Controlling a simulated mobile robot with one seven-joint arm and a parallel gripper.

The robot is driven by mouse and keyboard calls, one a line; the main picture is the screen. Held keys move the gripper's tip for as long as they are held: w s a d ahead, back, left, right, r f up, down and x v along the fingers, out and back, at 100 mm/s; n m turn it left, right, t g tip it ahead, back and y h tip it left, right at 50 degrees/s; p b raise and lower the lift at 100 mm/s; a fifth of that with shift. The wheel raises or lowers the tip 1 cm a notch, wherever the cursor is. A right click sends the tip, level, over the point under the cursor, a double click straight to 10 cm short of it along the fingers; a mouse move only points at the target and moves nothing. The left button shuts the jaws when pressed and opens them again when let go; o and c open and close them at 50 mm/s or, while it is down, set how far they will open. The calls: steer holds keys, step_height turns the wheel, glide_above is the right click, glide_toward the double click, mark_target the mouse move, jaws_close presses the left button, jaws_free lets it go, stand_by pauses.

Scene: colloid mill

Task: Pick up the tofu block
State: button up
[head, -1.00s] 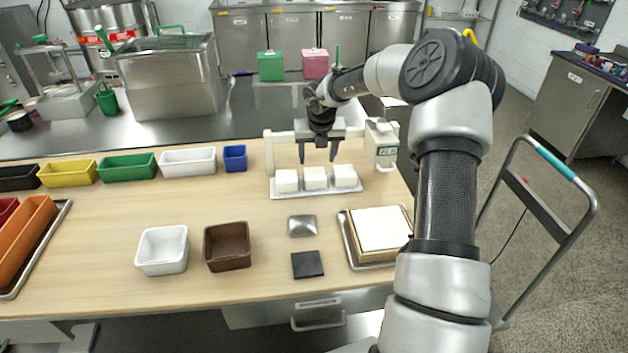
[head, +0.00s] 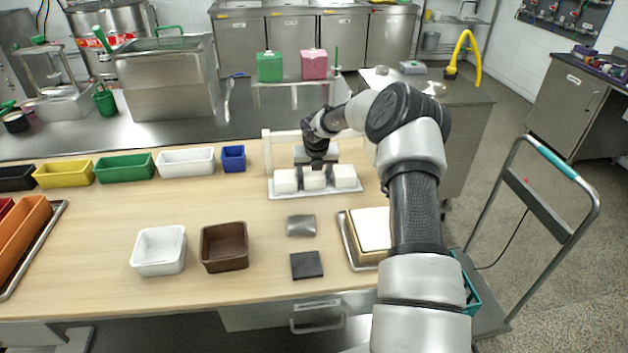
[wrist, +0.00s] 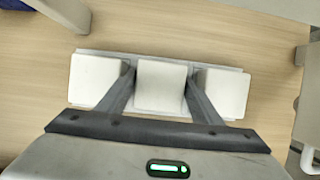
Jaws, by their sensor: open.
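Three white tofu blocks stand in a row on a pale tray (head: 318,194) on the wooden table. They are the left block (head: 286,180), the middle block (head: 314,180) and the right block (head: 345,176). My gripper (head: 316,169) is over the middle block, pointing down. In the wrist view my gripper's open fingers (wrist: 159,80) lie on either side of the middle block (wrist: 161,86), in the gaps beside the left block (wrist: 97,80) and the right block (wrist: 221,92). Whether the fingers touch it I cannot tell.
A white frame (head: 268,152) stands behind the tray. In front lie a metal piece (head: 301,225), a dark square (head: 306,265) and a tray with a white slab (head: 370,230). White (head: 160,250) and brown (head: 225,247) bins stand left, with bare table around them.

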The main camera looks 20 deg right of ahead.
steer(key=c, duration=0.4)
steer(key=shift+c, duration=0.2)
steer(key=shift+r, duration=0.15)
step_height(320, 180, up, 28)
steer(key=p, duration=0.4)
